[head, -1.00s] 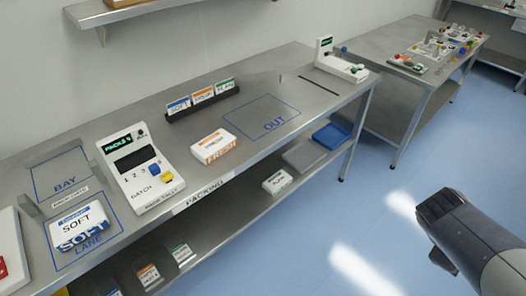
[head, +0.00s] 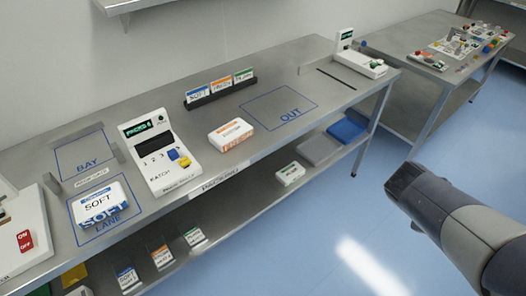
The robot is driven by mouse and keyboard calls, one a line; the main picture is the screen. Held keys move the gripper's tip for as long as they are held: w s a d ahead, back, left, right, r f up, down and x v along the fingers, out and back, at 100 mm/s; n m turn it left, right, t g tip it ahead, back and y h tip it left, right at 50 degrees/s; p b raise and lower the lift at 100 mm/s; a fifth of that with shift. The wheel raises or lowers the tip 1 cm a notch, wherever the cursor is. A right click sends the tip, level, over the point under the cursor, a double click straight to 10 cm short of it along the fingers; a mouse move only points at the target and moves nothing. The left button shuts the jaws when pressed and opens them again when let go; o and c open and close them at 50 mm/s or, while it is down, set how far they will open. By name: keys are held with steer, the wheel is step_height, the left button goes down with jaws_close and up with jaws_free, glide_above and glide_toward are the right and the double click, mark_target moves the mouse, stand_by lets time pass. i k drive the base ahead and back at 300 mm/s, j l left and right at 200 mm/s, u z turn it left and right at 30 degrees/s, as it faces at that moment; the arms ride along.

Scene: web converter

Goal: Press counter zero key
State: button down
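The counter (head: 158,150) is a white sloped console on the steel packing bench, left of the bench's middle. It has a small lit green display, a dark window, a row of small numbered marks, a blue key (head: 173,154) and a yellow key (head: 183,162). The key lettering is too small to read, so I cannot tell which one is the zero key. My arm (head: 445,215) reaches in from the right edge over the floor, well apart from the counter. I cannot make out gripper fingers at its end.
A SOFT pack (head: 100,204) lies in the LANE outline at left. An orange-and-white pack (head: 231,134) lies right of the counter. A rack of cards (head: 221,92) stands behind. The OUT outline (head: 279,105) is empty. A lower shelf holds packs and trays. Open blue floor (head: 300,235) lies in front.

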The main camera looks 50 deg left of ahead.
mark_target(185, 162)
steer(key=u, duration=1.1)
steer(key=i+j, duration=0.1)
steer(key=j, duration=0.4)
steer(key=i+j, duration=0.1)
steer(key=j, duration=0.45)
steer(key=i+j, duration=0.1)
steer(key=j, duration=0.95)
steer(key=i, duration=0.05)
